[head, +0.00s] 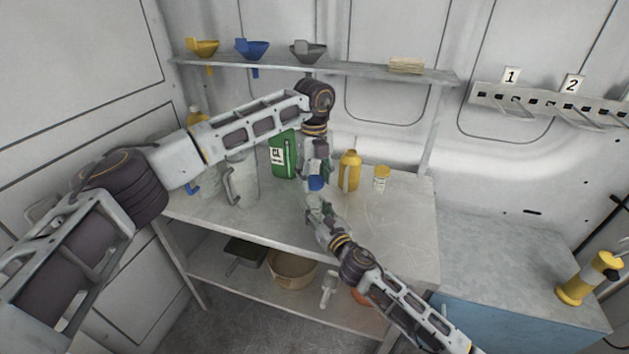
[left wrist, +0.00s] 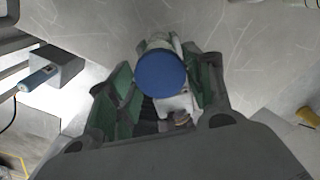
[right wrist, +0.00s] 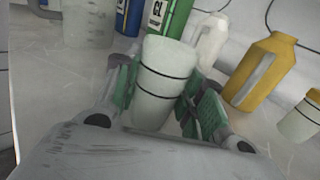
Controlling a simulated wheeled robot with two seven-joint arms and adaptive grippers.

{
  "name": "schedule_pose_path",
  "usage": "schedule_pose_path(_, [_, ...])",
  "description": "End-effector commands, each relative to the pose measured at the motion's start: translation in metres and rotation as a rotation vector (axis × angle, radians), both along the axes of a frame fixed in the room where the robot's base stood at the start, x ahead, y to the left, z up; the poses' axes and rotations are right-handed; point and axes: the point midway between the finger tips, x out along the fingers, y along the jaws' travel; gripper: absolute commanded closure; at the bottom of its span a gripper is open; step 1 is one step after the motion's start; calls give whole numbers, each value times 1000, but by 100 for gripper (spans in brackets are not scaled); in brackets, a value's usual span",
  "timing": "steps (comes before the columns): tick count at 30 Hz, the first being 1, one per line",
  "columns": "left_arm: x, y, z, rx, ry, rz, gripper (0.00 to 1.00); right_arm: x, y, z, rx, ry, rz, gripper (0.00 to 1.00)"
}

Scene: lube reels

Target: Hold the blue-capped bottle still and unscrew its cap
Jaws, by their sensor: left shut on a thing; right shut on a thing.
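The blue cap (left wrist: 160,73) sits face-on between the green-padded fingers of my left gripper (left wrist: 162,80), which is shut on it. In the head view, the blue cap (head: 316,183) shows just below my left gripper (head: 317,170). My right gripper (right wrist: 155,90) is shut on the white bottle (right wrist: 165,72), which has dark rings and stands roughly upright between the fingers. No blue shows on the bottle's visible upper end in the right wrist view. In the head view, my right gripper (head: 318,205) is just below the cap. The bottle's lower end is hidden.
A green container (head: 283,155), a yellow jug (head: 349,171) and a yellow-lidded tub (head: 381,178) stand behind the grippers on the metal table (head: 400,225). A clear jug (head: 241,180) is at left. Funnels, including a blue one (head: 252,50), sit on the shelf. The table's right part is clear.

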Motion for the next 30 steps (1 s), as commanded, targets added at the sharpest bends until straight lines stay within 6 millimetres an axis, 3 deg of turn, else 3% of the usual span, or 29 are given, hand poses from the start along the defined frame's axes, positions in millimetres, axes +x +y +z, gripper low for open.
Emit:
schedule_pose_path(4, [0,0,0,0,0,0,77,0,0,0,0,0,0,100])
schedule_pose_path(5, [0,0,0,0,0,0,77,0,0,0,0,0,0,57])
schedule_pose_path(10, [0,0,0,0,0,0,77,0,0,0,0,0,0,35])
schedule_pose_path(23, [0,0,-1,0,0,0,77,-2,-1,0,0,0,0,35])
schedule_pose_path(30, [0,0,-1,0,0,0,78,-13,-7,-1,0,1,-1,35])
